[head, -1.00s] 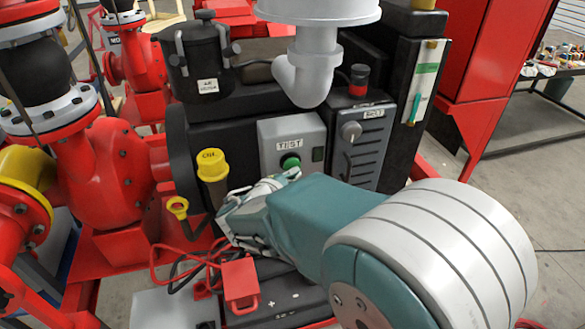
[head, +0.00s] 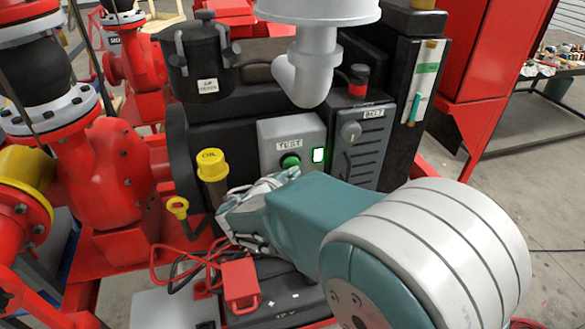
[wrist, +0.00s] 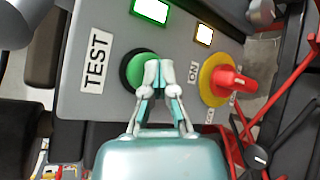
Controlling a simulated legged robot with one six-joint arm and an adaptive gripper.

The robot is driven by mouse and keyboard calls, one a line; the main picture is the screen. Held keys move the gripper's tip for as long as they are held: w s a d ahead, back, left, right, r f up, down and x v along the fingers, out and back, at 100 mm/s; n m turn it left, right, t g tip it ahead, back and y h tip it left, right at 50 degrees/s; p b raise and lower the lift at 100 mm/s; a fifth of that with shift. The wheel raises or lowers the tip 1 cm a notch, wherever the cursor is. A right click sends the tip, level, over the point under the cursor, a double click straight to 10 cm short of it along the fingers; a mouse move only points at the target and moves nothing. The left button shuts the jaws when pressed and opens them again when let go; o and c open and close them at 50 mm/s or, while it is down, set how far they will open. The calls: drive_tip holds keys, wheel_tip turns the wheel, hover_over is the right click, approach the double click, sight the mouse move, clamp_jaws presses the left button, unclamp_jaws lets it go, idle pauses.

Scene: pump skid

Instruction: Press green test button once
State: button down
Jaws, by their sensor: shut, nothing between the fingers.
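The green test button (head: 290,161) sits on a grey control box (head: 268,133) under a "TEST" label. In the wrist view the green button (wrist: 134,70) is partly hidden behind my gripper (wrist: 158,72). The fingertips are together and empty, over the button's edge nearer the red switch. In the head view my gripper (head: 290,175) is just below the button. I cannot tell whether the tips touch it. A green lamp (head: 318,155) beside the button is lit; it also glows in the wrist view (wrist: 150,9).
A red switch on a yellow ring (wrist: 216,75) and a lit pale lamp (wrist: 204,34) are close to my fingers. A yellow oil cap (head: 211,164), a grey pipe (head: 303,75) and a louvred belt cover (head: 362,145) surround the box.

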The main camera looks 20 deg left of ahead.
drive_tip(key=shift+s+d, duration=0.45)
drive_tip(key=shift+s, duration=0.35)
drive_tip(key=s+d, duration=0.1)
drive_tip(key=s, duration=0.2)
drive_tip(key=s+d, duration=0.1)
drive_tip(key=shift+s+d, duration=0.15)
drive_tip(key=shift+d, duration=0.15)
idle(0.5)
